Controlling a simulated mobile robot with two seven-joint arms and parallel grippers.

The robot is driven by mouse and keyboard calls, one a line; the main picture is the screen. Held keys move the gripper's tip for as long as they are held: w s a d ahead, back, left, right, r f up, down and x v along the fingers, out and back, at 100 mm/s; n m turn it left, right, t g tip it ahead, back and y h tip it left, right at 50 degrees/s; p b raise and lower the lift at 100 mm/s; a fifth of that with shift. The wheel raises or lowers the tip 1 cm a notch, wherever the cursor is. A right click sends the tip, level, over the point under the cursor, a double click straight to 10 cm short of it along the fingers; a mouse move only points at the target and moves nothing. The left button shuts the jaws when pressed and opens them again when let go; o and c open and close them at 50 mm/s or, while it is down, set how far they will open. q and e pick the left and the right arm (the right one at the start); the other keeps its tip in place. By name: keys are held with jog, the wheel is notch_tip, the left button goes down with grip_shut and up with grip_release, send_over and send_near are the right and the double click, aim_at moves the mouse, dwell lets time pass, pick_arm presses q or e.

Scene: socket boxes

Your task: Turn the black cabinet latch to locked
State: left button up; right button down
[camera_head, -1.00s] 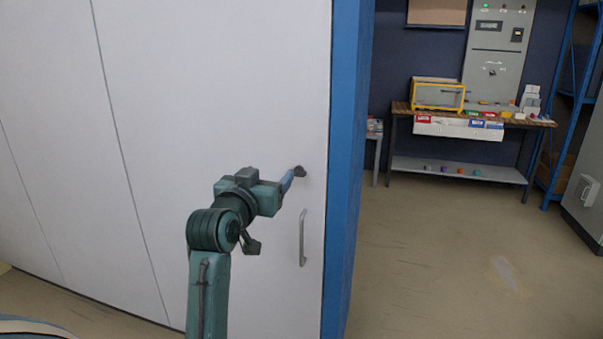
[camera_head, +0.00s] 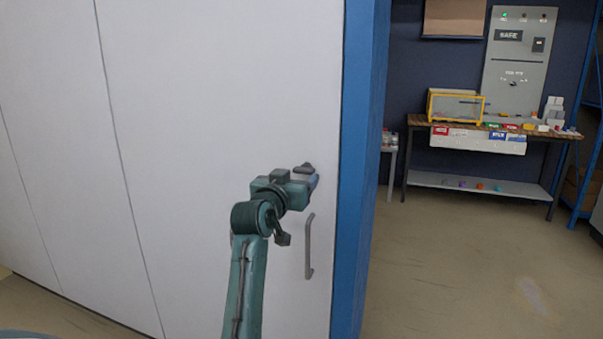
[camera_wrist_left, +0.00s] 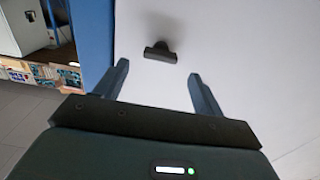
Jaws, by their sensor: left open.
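The black cabinet latch (camera_head: 304,168) is a small dark knob on the white cabinet door (camera_head: 220,90), above the vertical handle. In the left wrist view the latch (camera_wrist_left: 160,52) shows as a dark bar with a rounded part above it, lying beyond and between the two fingertips. My left gripper (camera_head: 314,182) is at the door just below and right of the latch in the head view. In the left wrist view the left gripper (camera_wrist_left: 157,75) is open and empty, its fingers apart from the latch. My right gripper is not in view.
A grey vertical handle (camera_head: 309,246) is on the door below the latch. A blue cabinet edge (camera_head: 360,170) stands right of the door. A workbench (camera_head: 480,140) with a yellow-framed box (camera_head: 456,107) is at the back right. The floor between is clear.

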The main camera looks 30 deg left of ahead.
aim_at(302, 171)
pick_arm(q)
jog(key=shift+x, duration=2.5)
jog(key=shift+c, duration=0.3)
jog(key=c, duration=0.9)
